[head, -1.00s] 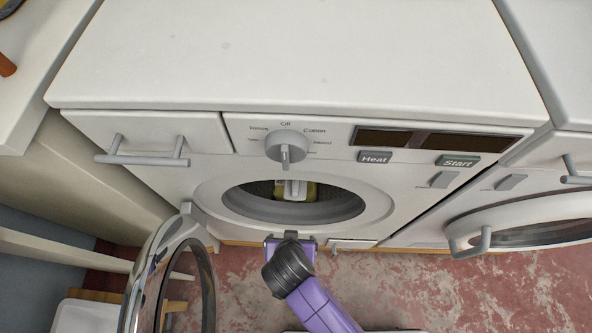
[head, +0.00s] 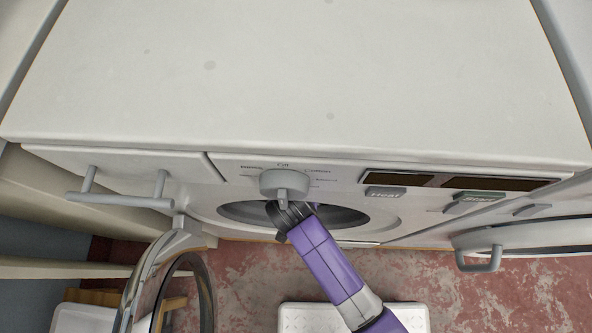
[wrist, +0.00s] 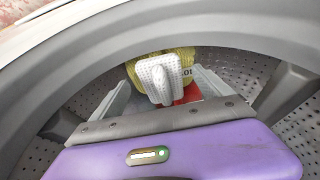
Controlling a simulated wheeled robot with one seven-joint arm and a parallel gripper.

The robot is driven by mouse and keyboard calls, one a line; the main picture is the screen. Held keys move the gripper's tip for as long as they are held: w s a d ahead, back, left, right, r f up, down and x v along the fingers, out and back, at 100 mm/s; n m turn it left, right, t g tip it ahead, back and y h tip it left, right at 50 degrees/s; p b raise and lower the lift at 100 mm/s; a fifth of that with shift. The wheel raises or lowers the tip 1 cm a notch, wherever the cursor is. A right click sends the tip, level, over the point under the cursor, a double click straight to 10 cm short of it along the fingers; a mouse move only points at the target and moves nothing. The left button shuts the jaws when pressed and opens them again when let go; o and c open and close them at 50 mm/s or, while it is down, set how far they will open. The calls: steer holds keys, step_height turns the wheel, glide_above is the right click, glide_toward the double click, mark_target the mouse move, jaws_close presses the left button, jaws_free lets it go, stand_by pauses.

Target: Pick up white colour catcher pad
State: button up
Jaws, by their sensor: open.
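The white colour catcher pad (wrist: 158,76) shows in the wrist view inside the drum. It has a dotted face and a raised oblong ridge. My gripper (wrist: 163,84) is open, with one grey finger on each side of the pad; I cannot tell whether they touch it. In the head view my arm reaches into the round door opening (head: 350,216), and the gripper and the pad are hidden there.
A yellow item (wrist: 188,56) lies behind the pad, and a red lettered item (wrist: 190,93) is beside it. The perforated drum wall (wrist: 232,62) surrounds them. The machine's open door (head: 150,275) stands at left. A dial (head: 284,184) sits above the opening.

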steer(key=w+b, duration=0.1)
steer(key=w, duration=0.4)
steer(key=shift+w+d, duration=0.15)
steer(key=shift+w, duration=0.2)
steer(key=shift+w+f, duration=0.2)
steer(key=shift+w, duration=0.15)
steer(key=shift+f+b, duration=0.35)
steer(key=shift+f, duration=0.05)
steer(key=c, duration=1.6)
steer(key=shift+w+r+p, duration=0.1)
steer(key=shift+r+p, duration=0.3)
steer(key=shift+p, duration=0.2)
